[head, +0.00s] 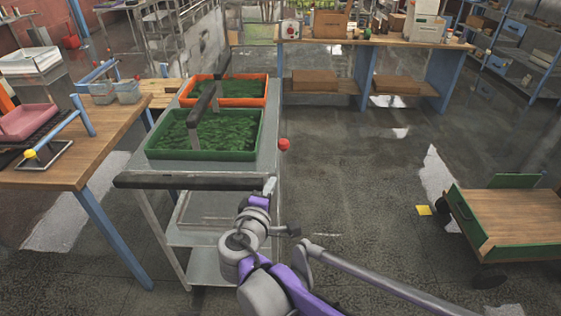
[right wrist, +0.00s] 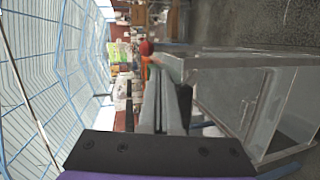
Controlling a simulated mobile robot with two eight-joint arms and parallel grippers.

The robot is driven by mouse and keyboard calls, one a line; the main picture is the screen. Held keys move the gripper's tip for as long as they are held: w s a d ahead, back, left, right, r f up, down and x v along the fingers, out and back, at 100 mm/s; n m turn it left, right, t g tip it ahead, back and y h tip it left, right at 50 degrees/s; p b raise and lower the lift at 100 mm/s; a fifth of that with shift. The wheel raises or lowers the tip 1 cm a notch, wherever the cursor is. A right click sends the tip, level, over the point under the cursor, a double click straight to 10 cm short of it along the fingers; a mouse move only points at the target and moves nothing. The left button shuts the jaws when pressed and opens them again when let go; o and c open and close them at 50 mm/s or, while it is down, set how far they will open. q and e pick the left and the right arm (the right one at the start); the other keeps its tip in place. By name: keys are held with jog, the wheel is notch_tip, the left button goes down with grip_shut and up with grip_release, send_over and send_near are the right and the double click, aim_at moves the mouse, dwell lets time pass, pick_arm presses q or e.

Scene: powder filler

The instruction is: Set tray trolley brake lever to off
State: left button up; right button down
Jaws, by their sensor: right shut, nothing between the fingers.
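The tray trolley (head: 205,168) stands left of centre in the head view, with a dark push handle (head: 180,181) at its near end. A red ball knob (head: 284,144), which looks like the end of the brake lever, sticks out at the trolley's right side. The knob also shows in the right wrist view (right wrist: 147,47), beyond my fingertips. My right gripper (head: 269,186) is at the trolley's near right corner, short of the knob and apart from it. Its fingers (right wrist: 166,98) are shut and empty. The lever's shaft is hard to make out. My left gripper is not in view.
A green tray (head: 153,154) and an orange tray (head: 266,88) of green material sit on the trolley. A wooden workbench (head: 70,165) stands close on the left. A green-edged wooden cart (head: 515,215) is at right. The floor (head: 360,180) right of the trolley is clear.

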aim_at(282, 143)
jog(key=shift+n+t, duration=0.4)
jog(key=shift+t, duration=0.1)
jog(key=x, duration=0.4)
jog(key=r+x, duration=0.1)
jog(key=x, duration=0.8)
jog(key=shift+w+a+r, duration=0.15)
jog(key=shift+a+r, duration=0.1)
jog(key=shift+a, duration=0.15)
jog(key=shift+w+d+r+p, duration=0.1)
jog(key=shift+w+r+p, duration=0.2)
jog(key=shift+w+p, duration=0.4)
jog(key=shift+w+r, duration=0.15)
jog(key=shift+w, duration=0.1)
jog(key=shift+s, duration=0.1)
